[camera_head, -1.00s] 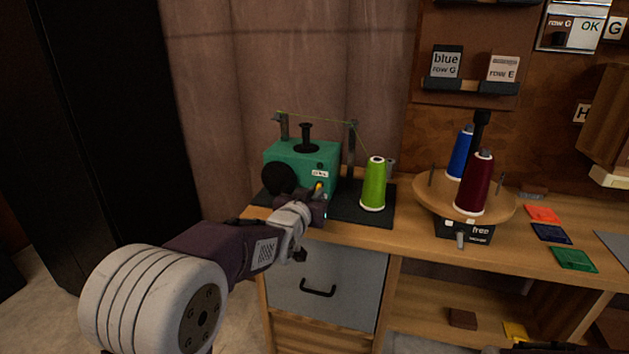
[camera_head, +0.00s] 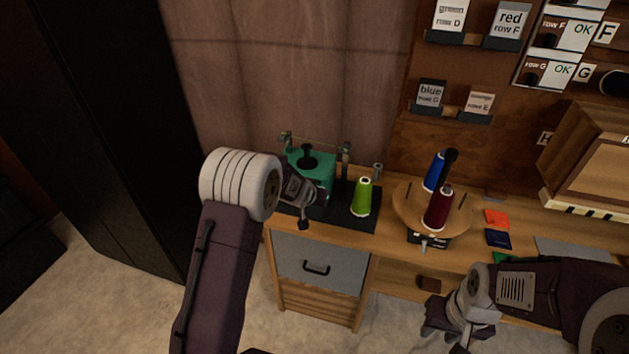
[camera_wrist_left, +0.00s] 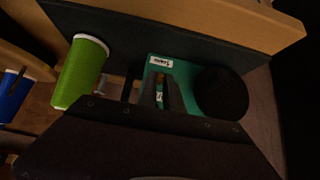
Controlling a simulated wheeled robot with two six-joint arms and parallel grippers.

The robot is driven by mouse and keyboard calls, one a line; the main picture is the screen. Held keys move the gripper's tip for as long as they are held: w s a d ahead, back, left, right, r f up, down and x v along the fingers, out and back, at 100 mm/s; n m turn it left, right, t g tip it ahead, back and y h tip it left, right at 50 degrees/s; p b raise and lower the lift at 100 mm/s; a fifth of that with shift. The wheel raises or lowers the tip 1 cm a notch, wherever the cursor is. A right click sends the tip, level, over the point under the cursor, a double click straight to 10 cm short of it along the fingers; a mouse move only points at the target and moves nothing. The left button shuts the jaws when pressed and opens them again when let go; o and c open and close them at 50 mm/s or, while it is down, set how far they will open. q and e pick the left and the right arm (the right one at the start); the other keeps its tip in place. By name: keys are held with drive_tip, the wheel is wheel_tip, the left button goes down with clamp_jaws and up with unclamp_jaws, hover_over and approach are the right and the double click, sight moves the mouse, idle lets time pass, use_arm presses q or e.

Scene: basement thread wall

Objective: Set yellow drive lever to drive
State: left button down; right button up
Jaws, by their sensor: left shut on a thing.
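The green machine (camera_head: 323,164) stands on a dark mat at the left end of the bench. It also shows in the left wrist view (camera_wrist_left: 185,72), with a small white label and a round black part. My left gripper (camera_wrist_left: 160,94) is at the machine's front, its fingers close together around a small pale-yellow piece, apparently the yellow drive lever (camera_wrist_left: 159,97). The lever is mostly hidden by the fingers, so its setting cannot be read. In the head view my left arm covers the lever. My right gripper (camera_head: 455,325) hangs before the bench, away from the machine; its jaw gap is unclear.
A lime-green thread cone (camera_head: 362,197) stands right beside the machine. Further right, a round wooden turntable (camera_head: 405,211) carries blue and dark-red cones. Coloured cards lie on the bench. A grey drawer (camera_head: 318,262) is below the machine. Floor at the lower left is clear.

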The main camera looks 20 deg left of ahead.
use_arm(q)
drive_tip(key=shift+r+g+p, duration=0.25)
drive_tip(key=shift+g+p, duration=0.05)
drive_tip(key=shift+p, duration=0.85)
drive_tip(key=shift+w+f, duration=0.1)
drive_tip(key=shift+f, duration=0.05)
use_arm(e)
wheel_tip(320, 180, up, 4)
use_arm(q)
drive_tip(key=c, duration=1.5)
unclamp_jaws()
